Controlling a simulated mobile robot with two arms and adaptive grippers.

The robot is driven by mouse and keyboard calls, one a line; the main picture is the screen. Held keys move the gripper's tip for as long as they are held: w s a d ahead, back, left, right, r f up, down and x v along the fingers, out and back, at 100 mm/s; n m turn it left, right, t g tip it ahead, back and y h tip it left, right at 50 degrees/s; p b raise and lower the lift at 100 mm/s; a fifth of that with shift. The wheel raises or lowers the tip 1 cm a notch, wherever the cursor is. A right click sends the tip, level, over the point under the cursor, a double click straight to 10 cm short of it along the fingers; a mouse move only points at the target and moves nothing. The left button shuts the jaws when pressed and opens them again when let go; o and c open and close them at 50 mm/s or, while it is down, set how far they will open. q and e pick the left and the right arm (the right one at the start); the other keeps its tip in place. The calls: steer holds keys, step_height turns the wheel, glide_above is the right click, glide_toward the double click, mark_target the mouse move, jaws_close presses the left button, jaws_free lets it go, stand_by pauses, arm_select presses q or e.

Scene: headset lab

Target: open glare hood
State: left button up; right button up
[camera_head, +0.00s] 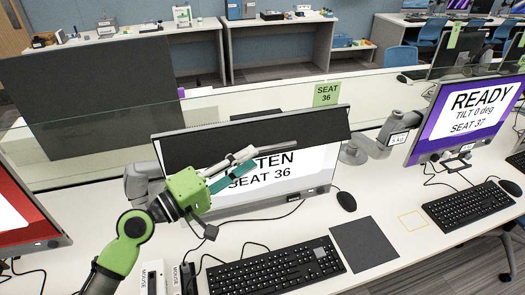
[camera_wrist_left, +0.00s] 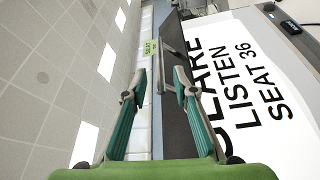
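The glare hood (camera_head: 300,128) is a dark flat panel along the top of the seat 36 monitor (camera_head: 322,166). It slants down in front and covers the upper part of the screen in the head view. My left gripper (camera_head: 252,157) is in front of the screen, near the hood's lower edge. In the left wrist view its fingers (camera_wrist_left: 161,82) are spread apart. The dark hood (camera_wrist_left: 175,120) runs between them, close to the right finger; I cannot tell whether they touch. The screen lettering is partly hidden by the hood and gripper. My right gripper is out of view.
A clear divider with a green seat 36 tag (camera_head: 327,94) stands behind the monitor. A keyboard (camera_head: 275,267), mouse (camera_head: 346,201) and dark mat (camera_head: 363,246) lie in front. The seat 37 monitor (camera_head: 470,115) is to the right, a red-screened monitor (camera_head: 28,215) to the left.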

arm_select(q)
steer(key=shift+v, duration=2.4)
